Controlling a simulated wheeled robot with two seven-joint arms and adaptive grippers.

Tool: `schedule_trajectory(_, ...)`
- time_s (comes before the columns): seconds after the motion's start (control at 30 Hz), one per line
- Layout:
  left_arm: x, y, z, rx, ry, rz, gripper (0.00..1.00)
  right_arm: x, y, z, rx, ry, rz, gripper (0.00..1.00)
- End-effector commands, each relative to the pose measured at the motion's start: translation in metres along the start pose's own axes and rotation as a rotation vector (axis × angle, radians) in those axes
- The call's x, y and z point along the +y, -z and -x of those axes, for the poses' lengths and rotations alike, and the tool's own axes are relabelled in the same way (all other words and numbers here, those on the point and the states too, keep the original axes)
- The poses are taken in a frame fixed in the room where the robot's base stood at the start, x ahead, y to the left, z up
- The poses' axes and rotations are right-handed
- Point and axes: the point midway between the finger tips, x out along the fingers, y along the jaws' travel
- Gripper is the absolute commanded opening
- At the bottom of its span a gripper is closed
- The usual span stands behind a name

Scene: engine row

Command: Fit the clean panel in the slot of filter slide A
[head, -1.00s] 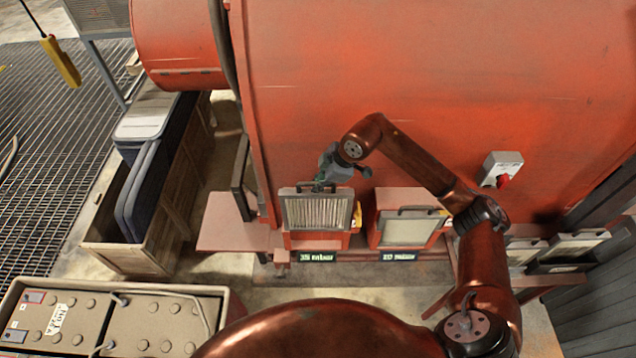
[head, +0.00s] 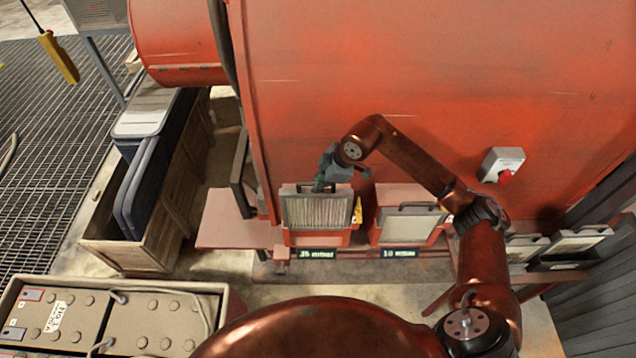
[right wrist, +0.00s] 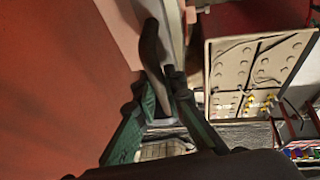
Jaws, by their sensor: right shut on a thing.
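A pleated filter panel (head: 316,212) in a grey frame stands upright at the left red filter housing (head: 300,240) on the orange engine casing. I cannot tell how deep it sits in the slot. My right gripper (head: 322,184) is at the panel's top edge, shut on its dark handle. In the right wrist view the green-padded fingers (right wrist: 160,100) close around the dark handle bar (right wrist: 151,45). A second panel (head: 408,228), paler and with a dark handle, stands in the right red housing. My left gripper is in neither view.
Small lit displays (head: 317,253) sit below the housings. More framed panels (head: 572,243) stand in a rack at the right. A grey switch box (head: 502,165) is on the casing. A wooden crate (head: 158,250) and a large battery (head: 110,318) stand at the left.

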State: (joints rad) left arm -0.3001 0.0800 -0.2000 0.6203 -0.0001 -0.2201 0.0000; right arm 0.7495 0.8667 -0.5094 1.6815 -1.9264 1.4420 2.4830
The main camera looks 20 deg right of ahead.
Motion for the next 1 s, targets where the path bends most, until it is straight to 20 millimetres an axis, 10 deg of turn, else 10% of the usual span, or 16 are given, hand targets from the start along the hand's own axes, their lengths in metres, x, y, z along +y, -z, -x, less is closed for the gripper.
schedule_trajectory(1.0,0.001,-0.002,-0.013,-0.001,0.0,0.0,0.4,-0.004,-0.008,-0.02,0.002,-0.001,0.001,0.0)
